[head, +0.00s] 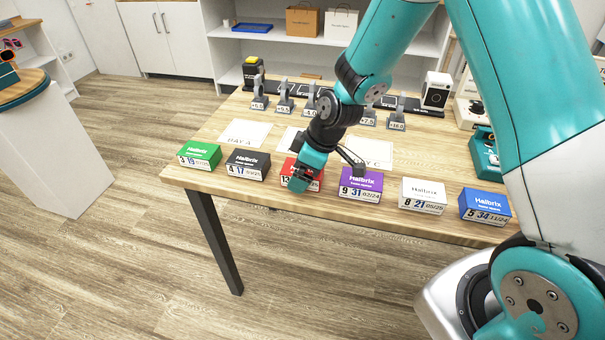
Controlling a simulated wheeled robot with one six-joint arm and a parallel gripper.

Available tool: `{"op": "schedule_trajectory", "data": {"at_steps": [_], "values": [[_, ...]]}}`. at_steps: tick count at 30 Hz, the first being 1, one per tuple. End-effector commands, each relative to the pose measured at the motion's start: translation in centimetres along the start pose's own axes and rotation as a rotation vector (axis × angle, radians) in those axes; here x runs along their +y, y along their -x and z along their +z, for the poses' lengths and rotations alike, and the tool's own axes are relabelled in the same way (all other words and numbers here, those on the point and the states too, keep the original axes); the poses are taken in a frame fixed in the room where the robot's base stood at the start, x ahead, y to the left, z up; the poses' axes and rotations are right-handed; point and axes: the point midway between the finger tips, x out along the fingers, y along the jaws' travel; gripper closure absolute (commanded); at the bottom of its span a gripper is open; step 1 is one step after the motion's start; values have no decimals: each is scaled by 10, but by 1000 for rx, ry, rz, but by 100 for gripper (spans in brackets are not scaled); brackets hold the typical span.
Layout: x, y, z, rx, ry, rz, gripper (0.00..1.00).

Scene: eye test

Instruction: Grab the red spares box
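The red box (288,168) stands on the wooden table near its front edge, between a black box and a purple box. Its label is partly readable, with "13" at the left. My gripper (303,180) is right at the red box and covers much of its top and front.
Green (199,155), black (248,164), purple (361,185), white (423,195) and blue (485,207) boxes line the front of the table (215,183). Paper sheets (245,133) lie behind them. Numbered grey stands (285,98) are farther back. A teal device (485,155) stands at right.

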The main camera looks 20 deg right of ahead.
Motion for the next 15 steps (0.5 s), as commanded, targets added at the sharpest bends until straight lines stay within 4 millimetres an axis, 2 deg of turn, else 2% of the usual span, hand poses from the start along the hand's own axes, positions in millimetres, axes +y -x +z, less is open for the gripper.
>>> {"op": "schedule_trajectory", "data": {"at_steps": [13, 15], "values": [[0, -2, 1, 0, 0, 0, 6], [0, -2, 1, 0, 0, 0, 22]]}}
